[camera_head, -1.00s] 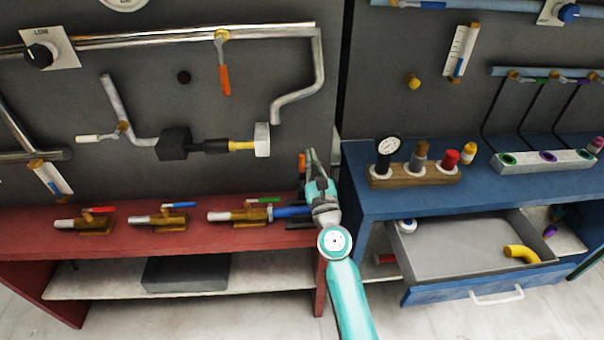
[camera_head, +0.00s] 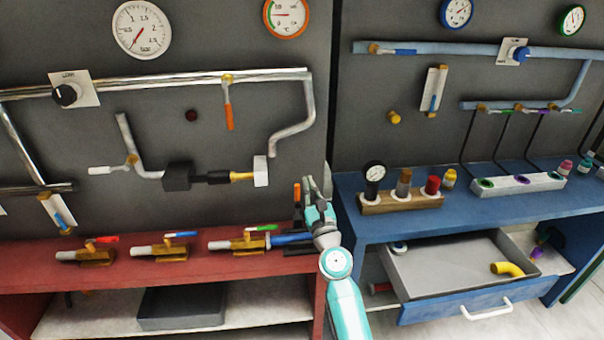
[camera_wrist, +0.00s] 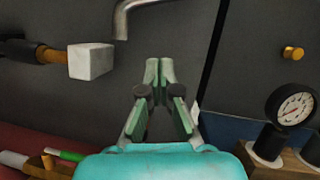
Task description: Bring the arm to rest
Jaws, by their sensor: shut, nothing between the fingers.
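My gripper (camera_head: 312,187) is at the end of my teal and white arm, at the right end of the red bench and in front of the grey panel. In the wrist view my gripper (camera_wrist: 160,72) has its green fingertips together with nothing between them. It points toward the panel, near the gap between the two panels. The drooping grey pipe end (camera_wrist: 122,28) is ahead and to the left of it. No object is held.
The red bench (camera_head: 60,280) carries several brass valves. The blue bench (camera_head: 400,228) has a wooden gauge block (camera_head: 405,207) and an open drawer (camera_head: 455,312) holding a yellow elbow (camera_head: 508,268). A white block (camera_wrist: 91,62) juts out left of my gripper.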

